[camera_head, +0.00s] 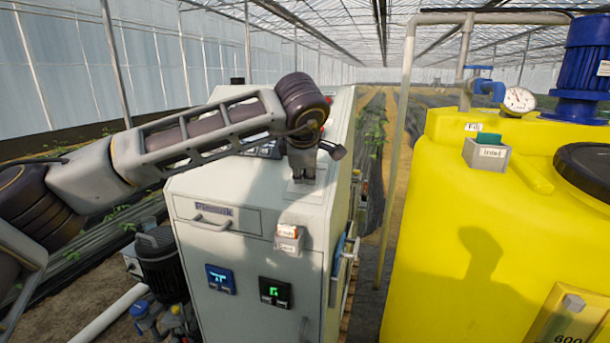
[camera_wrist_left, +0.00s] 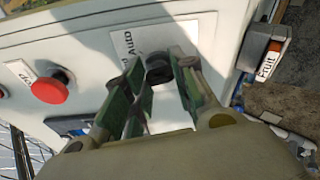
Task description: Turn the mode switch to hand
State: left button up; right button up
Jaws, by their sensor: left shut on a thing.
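The mode switch is a black knob (camera_wrist_left: 158,68) on a white plate (camera_wrist_left: 196,36) marked "Auto" in the left wrist view. The rest of the plate's lettering is hidden behind my fingers. My left gripper (camera_wrist_left: 163,78) has one finger on each side of the knob and is shut on it. In the head view my left gripper (camera_head: 302,172) points down at the top of the grey cabinet (camera_head: 205,275), and the knob itself is hidden by it. Which mark the knob points at cannot be told. My right gripper does not show.
A red push button (camera_wrist_left: 48,90) sits left of the switch. The cabinet front has a blue display (camera_head: 220,279) and a green display (camera_head: 274,292). A yellow tank (camera_head: 450,240) stands to the right.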

pick_arm(q)
jog(key=shift+m, duration=0.9)
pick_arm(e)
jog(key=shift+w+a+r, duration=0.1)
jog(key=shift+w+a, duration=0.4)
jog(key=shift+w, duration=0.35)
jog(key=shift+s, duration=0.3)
pick_arm(q)
jog(key=o, duration=1)
jog(key=shift+s+v, duration=0.2)
jog(key=shift+v, duration=5.8)
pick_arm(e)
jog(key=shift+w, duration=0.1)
pick_arm(q)
jog(key=shift+f, duration=0.15)
